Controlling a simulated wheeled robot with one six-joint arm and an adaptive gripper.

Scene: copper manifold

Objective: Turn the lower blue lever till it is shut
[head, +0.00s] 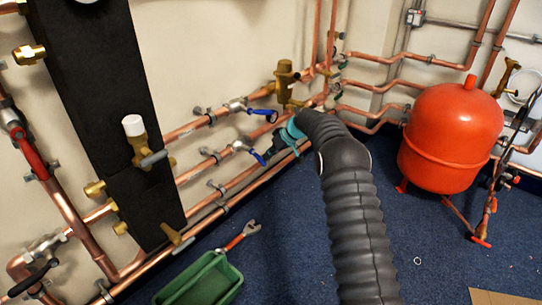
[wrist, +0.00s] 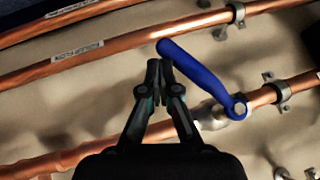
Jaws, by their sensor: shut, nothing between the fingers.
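The lower blue lever (head: 257,157) sits on a valve in a copper pipe on the wall in the head view, its handle slanting down to the right. A blue lever, seemingly the same one, is large in the wrist view (wrist: 200,75). There its pivot is on the pipe at right and its handle slants across toward the upper left. In the head view my gripper is mostly hidden behind my arm.
An upper blue lever (head: 263,114) sits on the pipe above. A brass valve (head: 285,78) stands close above my wrist. Two labelled copper pipes (wrist: 120,60) cross the wrist view's upper part. A red tank (head: 447,140) is at right; a green crate (head: 236,276) and red-handled wrench (head: 243,236) are on the floor.

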